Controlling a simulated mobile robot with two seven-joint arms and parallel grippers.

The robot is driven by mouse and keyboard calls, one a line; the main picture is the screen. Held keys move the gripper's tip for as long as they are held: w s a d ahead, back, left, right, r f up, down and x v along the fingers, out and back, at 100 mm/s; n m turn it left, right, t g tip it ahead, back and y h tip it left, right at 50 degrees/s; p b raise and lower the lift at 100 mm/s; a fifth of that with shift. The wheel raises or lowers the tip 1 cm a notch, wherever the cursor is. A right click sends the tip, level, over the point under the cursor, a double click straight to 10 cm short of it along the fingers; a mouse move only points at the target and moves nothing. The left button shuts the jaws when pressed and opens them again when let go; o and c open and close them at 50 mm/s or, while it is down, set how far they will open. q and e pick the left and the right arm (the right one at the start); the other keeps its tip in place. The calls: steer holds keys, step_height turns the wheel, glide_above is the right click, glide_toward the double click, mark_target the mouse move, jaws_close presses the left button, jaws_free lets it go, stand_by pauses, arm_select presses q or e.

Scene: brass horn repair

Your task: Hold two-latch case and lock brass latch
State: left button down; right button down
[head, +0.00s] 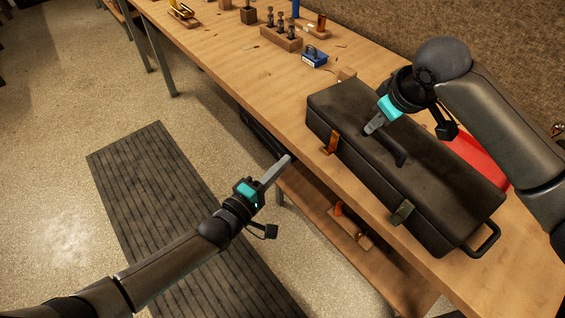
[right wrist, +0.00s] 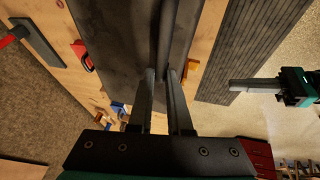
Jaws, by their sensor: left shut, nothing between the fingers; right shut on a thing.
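The dark two-latch case (head: 440,180) lies closed on the workbench. Its brass latch (head: 331,143) is on the front side near the left end; I cannot tell whether it is fastened. A dull grey-green latch (head: 402,212) is further right on the same side. My right gripper (head: 370,130) is shut on the case's top handle (head: 396,153); in the right wrist view its fingers (right wrist: 163,75) are on either side of the handle bar. My left gripper (head: 289,158) is shut and empty, off the bench's front edge, left of and apart from the brass latch.
The wooden workbench (head: 230,60) carries a blue box (head: 314,57) and a wooden tool block (head: 281,38) beyond the case. A red object (head: 470,160) lies behind the case. A lower shelf (head: 330,215) is under the bench. A dark ribbed mat (head: 150,180) covers the floor in front.

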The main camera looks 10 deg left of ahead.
steer(key=c, duration=0.8)
jaws_free()
steer(key=shift+o, duration=0.2)
